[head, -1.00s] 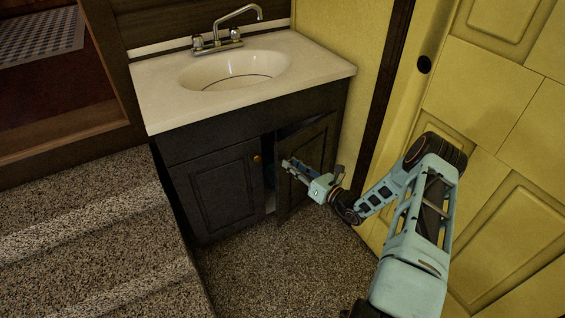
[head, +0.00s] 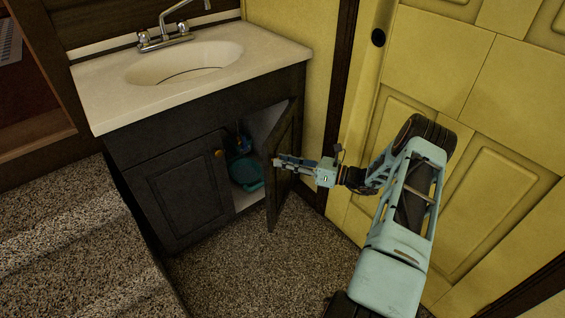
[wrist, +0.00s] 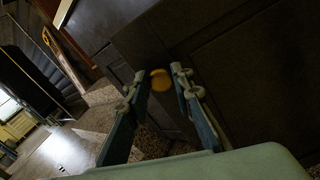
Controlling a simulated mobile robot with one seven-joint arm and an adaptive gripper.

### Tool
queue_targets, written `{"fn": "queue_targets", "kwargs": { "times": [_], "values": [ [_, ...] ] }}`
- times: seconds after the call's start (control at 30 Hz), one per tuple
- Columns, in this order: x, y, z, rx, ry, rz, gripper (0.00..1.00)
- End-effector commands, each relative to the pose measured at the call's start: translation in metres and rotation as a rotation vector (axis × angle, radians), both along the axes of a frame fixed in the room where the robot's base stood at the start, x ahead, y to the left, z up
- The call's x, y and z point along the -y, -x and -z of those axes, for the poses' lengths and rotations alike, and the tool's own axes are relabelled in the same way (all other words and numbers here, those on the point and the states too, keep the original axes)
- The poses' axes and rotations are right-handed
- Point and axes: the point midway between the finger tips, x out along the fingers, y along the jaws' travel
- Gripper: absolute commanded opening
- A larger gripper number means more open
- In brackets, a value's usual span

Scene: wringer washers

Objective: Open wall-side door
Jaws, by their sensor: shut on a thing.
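The wall-side door (head: 283,178) is the dark right-hand door of the cabinet under the sink. It stands partly open, swung out toward the yellow wall side. My gripper (head: 278,162) is at the upper free edge of this door, on its outer face. In the wrist view, a brass knob (wrist: 161,80) sits between the fingertips of my gripper (wrist: 155,86), which is shut on it. The knob is hidden by the fingers in the head view. The left cabinet door (head: 180,200) is closed and has its own brass knob (head: 219,154).
The open cabinet shows a teal item (head: 246,173) and a blue bottle (head: 243,143). The white sink top (head: 105,95) is above. A yellow panelled door (head: 445,120) stands right, close to my arm. Carpeted steps (head: 60,230) are left; carpet (head: 240,275) in front is clear.

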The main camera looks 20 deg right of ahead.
Motion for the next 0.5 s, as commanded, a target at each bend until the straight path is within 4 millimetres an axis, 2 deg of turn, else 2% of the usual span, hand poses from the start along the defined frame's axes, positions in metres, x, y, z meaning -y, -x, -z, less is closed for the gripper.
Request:
{"fn": "queue_targets", "kwargs": {
  "times": [0.13,0.17,0.3,0.5],
  "values": [
    [-0.0005,0.0004,0.0005,-0.001,0.0,0.0,0.0],
    [-0.0005,0.0004,0.0005,-0.001,0.0,0.0,0.23],
    [-0.0005,0.0001,0.0004,-0.001,-0.001,0.0,0.38],
    [-0.0004,-0.0002,0.0001,0.0,0.0,0.0,0.39]
  ]
}}
